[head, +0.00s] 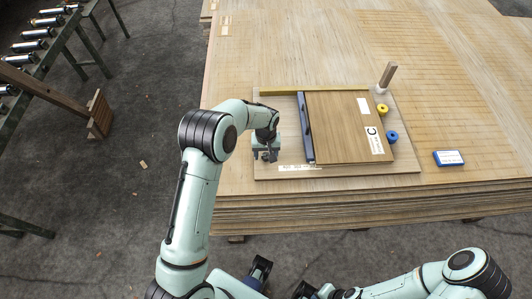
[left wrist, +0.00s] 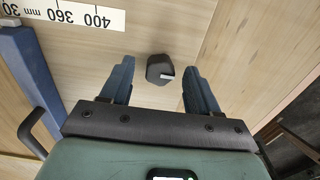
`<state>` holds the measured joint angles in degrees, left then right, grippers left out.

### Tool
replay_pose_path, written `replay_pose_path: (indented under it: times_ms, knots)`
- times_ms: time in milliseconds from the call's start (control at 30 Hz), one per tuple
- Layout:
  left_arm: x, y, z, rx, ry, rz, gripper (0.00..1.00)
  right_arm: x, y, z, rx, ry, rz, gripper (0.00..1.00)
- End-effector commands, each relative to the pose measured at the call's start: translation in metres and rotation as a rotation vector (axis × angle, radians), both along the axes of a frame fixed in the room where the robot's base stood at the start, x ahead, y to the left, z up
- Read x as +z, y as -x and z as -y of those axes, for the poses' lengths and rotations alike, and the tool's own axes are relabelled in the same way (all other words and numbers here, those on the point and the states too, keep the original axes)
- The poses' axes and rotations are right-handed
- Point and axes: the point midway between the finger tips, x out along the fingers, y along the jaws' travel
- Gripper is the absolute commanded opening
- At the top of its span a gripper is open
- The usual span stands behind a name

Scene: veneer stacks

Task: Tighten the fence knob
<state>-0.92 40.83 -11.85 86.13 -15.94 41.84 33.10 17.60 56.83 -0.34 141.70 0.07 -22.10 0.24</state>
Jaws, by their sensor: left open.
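The fence is a blue bar (head: 306,128) along the left edge of a brown veneer stack; it also shows at the left of the left wrist view (left wrist: 28,75). A dark knob (left wrist: 160,68) with a small pale mark stands on the board left of the fence. My left gripper (head: 265,156) is open over the board's left part. In the left wrist view its two blue fingers (left wrist: 160,88) stand either side of the knob, with gaps both sides. The head view hides the knob. My right gripper sits low at the bottom edge and its jaws are unclear.
The veneer stack (head: 345,125) carries a white "C" label. A blue-white box (head: 448,158) lies further right. A scale strip (head: 297,167) is on the board.

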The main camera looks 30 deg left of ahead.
Motion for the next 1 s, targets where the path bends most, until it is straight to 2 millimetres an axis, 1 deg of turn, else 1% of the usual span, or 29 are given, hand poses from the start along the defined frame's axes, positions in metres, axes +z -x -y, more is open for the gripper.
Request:
replay_pose_path:
  times_ms: [233,267,300,367,400,433,767,1000]
  knots:
    - [-0.0011,-0.0002,0.0001,0.0,0.001,0.001,0.61,0.0,-0.0001,0.0,0.0,0.0,0.0,0.0]
    - [-0.0011,-0.0002,0.0001,0.0,0.001,0.001,0.58,0.0,-0.0001,0.0,0.0,0.0,0.0,0.0]
    - [-0.0011,-0.0002,0.0001,0.0,0.001,0.001,0.45,0.0,-0.0001,0.0,0.0,0.0,0.0,0.0]
    - [-0.001,-0.0001,0.0002,0.0,0.001,0.001,0.25,0.0,-0.0001,0.0,0.0,0.0,0.0,0.0]
    - [-0.001,-0.0001,0.0002,0.0,0.0,0.0,0.12,0.0,-0.0001,0.0,0.0,0.0,0.0,0.0]
    - [-0.001,-0.0001,0.0002,0.0,0.0,0.0,0.04,0.0,-0.0001,0.0,0.0,0.0,0.0,0.0]
    - [-0.0009,-0.0001,0.0002,-0.033,0.001,0.001,0.05,-0.0006,0.0001,0.0,0.0,0.0,0.0,0.0]
    - [-0.0009,0.0,0.0004,-0.16,0.001,0.0,0.05,-0.003,0.0009,0.0,0.0,0.0,-0.001,0.0]
